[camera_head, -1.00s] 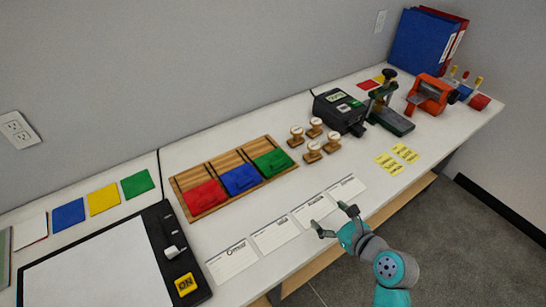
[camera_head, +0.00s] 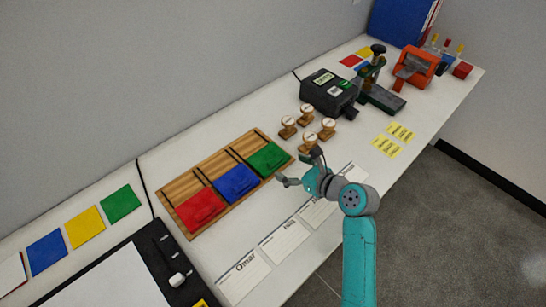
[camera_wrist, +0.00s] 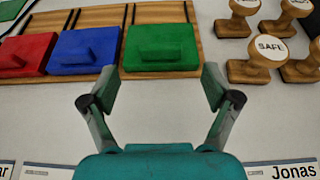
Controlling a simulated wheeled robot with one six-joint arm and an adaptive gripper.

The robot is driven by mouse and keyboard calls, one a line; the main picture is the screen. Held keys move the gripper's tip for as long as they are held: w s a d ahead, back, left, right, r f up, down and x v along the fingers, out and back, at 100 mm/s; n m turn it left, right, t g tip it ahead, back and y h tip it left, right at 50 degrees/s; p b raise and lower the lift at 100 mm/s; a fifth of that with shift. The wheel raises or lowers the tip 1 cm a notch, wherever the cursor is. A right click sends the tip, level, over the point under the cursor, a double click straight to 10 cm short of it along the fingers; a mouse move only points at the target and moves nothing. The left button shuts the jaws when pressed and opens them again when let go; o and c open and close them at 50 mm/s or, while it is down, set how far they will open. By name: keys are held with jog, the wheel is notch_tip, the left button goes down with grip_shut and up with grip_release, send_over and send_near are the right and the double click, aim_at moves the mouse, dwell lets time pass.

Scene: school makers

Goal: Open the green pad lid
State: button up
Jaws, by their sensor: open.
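The green pad lid (camera_head: 268,159) is closed on the right end of a wooden tray (camera_head: 213,220). In the wrist view the green lid (camera_wrist: 161,46) lies straight ahead, with a small raised handle on top. My gripper (camera_head: 300,168) is open and empty, above the table just in front of the green pad. In the wrist view the fingers of my gripper (camera_wrist: 157,88) are spread wide, one on each side of the lid's near edge, and seem apart from it. The blue lid (camera_head: 237,182) and red lid (camera_head: 201,207) sit to its left, also closed.
Several wooden stamps (camera_head: 308,143) stand right of the green pad, close to my gripper. Name cards (camera_head: 282,240) lie along the table's front. A black machine (camera_head: 328,92) stands farther back. Yellow labels (camera_head: 393,139) lie to the right.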

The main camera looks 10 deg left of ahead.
aim_at(277, 160)
jog(key=x, duration=0.7)
jog(key=shift+w+a+f, duration=0.2)
jog(key=shift+w+a, duration=0.05)
grip_shut()
jog(key=w+a, duration=0.1)
jog(key=a, duration=0.1)
jog(key=w+a, duration=0.3)
jog(key=a, duration=0.1)
jog(key=shift+w, duration=0.35)
grip_release()
